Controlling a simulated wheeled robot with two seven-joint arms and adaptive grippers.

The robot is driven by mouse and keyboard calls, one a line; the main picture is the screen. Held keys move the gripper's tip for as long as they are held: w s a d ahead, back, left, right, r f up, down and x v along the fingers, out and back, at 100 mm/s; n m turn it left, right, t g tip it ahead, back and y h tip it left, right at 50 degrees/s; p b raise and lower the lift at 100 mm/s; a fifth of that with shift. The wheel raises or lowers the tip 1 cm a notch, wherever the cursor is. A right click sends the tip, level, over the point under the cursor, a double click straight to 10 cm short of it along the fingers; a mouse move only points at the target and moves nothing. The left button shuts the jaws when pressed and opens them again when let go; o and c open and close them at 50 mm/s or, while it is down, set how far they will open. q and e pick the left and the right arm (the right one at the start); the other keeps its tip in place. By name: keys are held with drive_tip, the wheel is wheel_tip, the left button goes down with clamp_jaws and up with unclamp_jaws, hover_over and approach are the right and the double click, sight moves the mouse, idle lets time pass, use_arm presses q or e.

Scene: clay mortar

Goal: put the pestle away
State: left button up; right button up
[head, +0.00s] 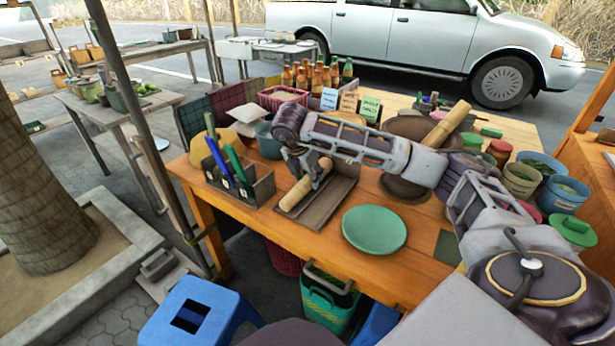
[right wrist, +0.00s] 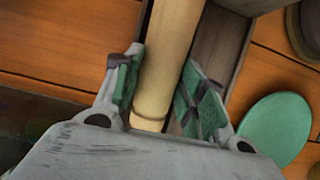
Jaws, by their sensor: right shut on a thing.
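A pale wooden pestle (head: 297,193) lies slanted between the fingers of my right gripper (head: 308,172). The right wrist view shows the pestle (right wrist: 168,60) running lengthwise between the two green-padded fingers (right wrist: 160,95). The gripper is shut on it. It is over the left part of a shallow brown wooden tray (head: 343,190); I cannot tell whether it touches the tray. A second pale wooden rod (head: 447,123) leans over a dark brown round vessel (head: 408,127) behind my right arm. My left gripper is not in view.
A wooden holder (head: 262,190) with pens stands left of the tray. A green plate (head: 374,229) lies to its right, with a dark round dish (head: 404,190) behind. Bottles (head: 318,76) and small signs stand at the back. Jars and bowls crowd the right side.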

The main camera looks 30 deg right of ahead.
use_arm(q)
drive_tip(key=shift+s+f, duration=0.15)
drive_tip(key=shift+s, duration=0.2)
use_arm(e)
drive_tip(key=o, duration=1.5)
drive_tip(key=shift+c, duration=0.2)
drive_tip(key=shift+o, duration=1.6)
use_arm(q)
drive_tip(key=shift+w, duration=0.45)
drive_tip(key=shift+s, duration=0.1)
